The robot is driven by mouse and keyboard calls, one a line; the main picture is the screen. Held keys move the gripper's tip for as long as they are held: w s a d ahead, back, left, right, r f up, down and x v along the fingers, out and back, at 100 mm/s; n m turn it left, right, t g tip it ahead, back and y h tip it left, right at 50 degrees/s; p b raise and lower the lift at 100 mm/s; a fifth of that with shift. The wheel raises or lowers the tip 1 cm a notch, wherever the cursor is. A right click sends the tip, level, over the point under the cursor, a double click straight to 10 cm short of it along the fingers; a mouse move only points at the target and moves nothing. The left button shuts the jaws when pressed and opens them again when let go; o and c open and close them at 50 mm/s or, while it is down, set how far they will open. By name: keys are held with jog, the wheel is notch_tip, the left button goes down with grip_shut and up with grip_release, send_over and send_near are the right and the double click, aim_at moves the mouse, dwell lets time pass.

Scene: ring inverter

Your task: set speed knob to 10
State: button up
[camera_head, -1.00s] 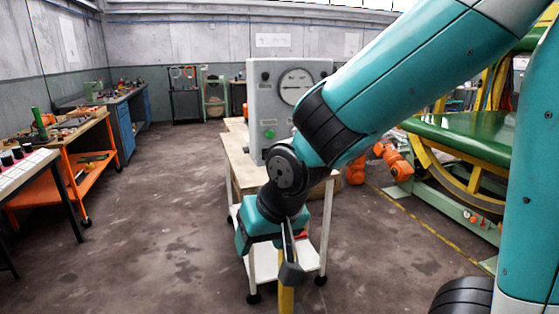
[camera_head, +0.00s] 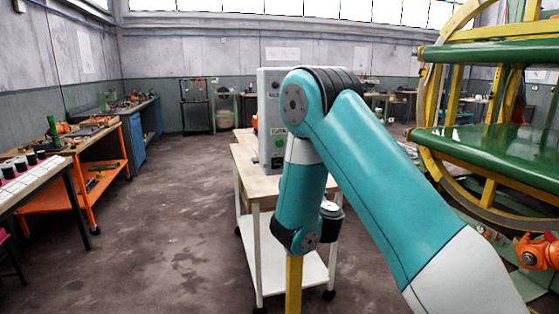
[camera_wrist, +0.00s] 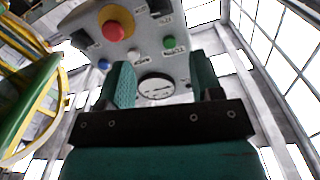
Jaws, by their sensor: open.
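My gripper (camera_wrist: 160,68) is open and empty, apart from these controls.
A large green and yellow ring machine (camera_head: 490,150) stands on the right. Orange and blue workbenches (camera_head: 100,150) line the left. Floor between is free.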

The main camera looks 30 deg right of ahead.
jog(key=p, duration=1.4)
send_near(280, 167)
jog(key=x, duration=0.4)
jog(key=w+p, duration=0.2)
jog(key=w+d+r+p, duration=0.1)
jog(key=p, duration=0.1)
jog(key=shift+w+d+f+p, duration=0.2)
jog(key=shift+w+p, duration=0.3)
jog(key=shift+w, duration=0.2)
jog(key=shift+w+d+f+p, duration=0.2)
jog(key=shift+w+p, duration=0.3)
jog(key=shift+w, duration=0.2)
jog(key=shift+a, duration=0.1)
jog(key=c, duration=0.9)
jog(key=shift+a, duration=0.1)
jog(key=shift+c, duration=0.2)
